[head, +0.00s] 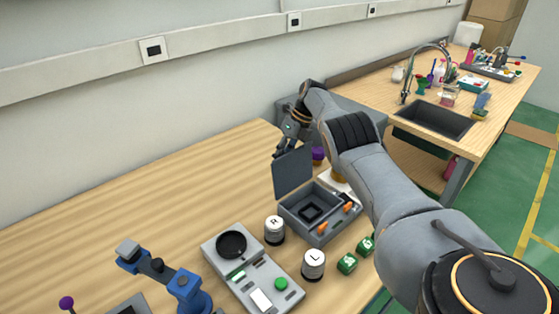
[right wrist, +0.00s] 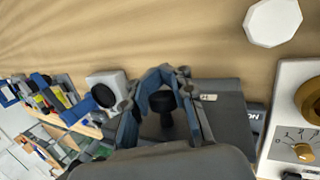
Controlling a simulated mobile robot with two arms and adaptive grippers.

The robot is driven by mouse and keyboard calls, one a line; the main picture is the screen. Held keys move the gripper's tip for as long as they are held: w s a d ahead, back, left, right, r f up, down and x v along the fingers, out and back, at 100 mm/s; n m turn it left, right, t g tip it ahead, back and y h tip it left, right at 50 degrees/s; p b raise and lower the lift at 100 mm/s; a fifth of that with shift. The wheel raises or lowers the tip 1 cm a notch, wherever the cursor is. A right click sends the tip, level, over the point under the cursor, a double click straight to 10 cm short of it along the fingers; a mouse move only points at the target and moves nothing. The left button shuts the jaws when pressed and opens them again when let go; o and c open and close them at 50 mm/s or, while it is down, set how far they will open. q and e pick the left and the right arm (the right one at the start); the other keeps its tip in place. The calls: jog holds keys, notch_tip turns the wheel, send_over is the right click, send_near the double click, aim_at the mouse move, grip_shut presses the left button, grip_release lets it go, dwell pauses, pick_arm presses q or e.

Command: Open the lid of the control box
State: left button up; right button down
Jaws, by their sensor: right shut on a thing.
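The grey control box (head: 309,229) stands on the wooden table in the head view. Its dark grey lid (head: 293,172) stands roughly upright at the box's back left edge, so the inside with a black square fitting (head: 311,212) is open to view. My right gripper (head: 285,149) is at the lid's upper edge. In the right wrist view its fingers (right wrist: 160,76) are closed around a black knob (right wrist: 164,102) on the lid (right wrist: 231,105). The exact contact is partly hidden by the fingers. My left gripper is not in view.
White-topped cylinders marked R (head: 275,229) and L (head: 313,264) stand in front of the box, near green cubes (head: 347,263). A grey panel (head: 250,268) with a black dish lies left of them. A blue jointed device (head: 186,288) stands nearby. The table's back left is clear.

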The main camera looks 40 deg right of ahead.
jog(key=shift+w+d+r, duration=0.15)
jog(key=shift+d+r, duration=0.2)
jog(key=shift+r, duration=0.05)
jog(key=c, duration=1.5)
grip_release()
jog(key=o, duration=0.3)
jog(key=shift+d, duration=0.1)
jog(key=shift+o, duration=0.6)
jog(key=shift+s+d+f, duration=0.1)
jog(key=shift+s+f, duration=0.05)
jog(key=shift+s, duration=0.15)
jog(key=shift+w+a+f, duration=0.1)
jog(key=shift+w+a, duration=0.05)
jog(key=shift+a, duration=0.2)
